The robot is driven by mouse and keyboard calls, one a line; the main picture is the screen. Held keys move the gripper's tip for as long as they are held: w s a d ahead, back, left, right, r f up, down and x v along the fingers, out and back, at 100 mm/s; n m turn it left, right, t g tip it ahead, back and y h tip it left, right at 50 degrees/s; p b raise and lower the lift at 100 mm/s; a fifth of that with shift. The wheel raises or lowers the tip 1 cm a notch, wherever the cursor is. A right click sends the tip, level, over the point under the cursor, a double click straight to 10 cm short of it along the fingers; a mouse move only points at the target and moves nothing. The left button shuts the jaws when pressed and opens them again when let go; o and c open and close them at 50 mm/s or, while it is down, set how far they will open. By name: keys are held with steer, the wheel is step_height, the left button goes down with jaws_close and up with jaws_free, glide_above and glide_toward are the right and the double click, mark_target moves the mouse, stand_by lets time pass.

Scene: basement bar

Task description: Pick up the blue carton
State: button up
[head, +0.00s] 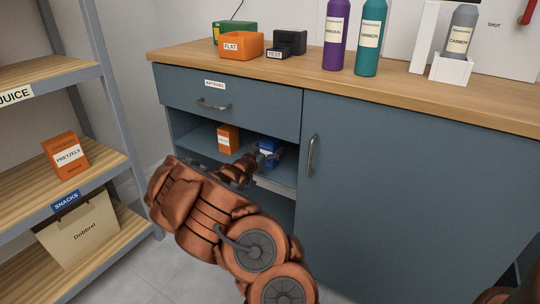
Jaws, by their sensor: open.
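The blue carton (270,147) stands on an open shelf inside the blue-grey cabinet, below the drawer. My gripper (262,157) reaches into this open compartment, right at the carton, and hides part of its front and left side. The jaws are open. I cannot tell whether the fingers touch the carton or stand around it.
An orange carton (228,138) stands left of the blue one on the same shelf. The drawer (225,102) above is shut, and a closed door (400,200) is at right. Bottles and trays stand on the wooden counter (180,52). A rack with a pretzels box (66,156) is at left.

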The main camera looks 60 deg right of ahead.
steer(key=shift+d, duration=0.25)
steer(key=shift+c, duration=0.3)
steer(key=c, duration=1.2)
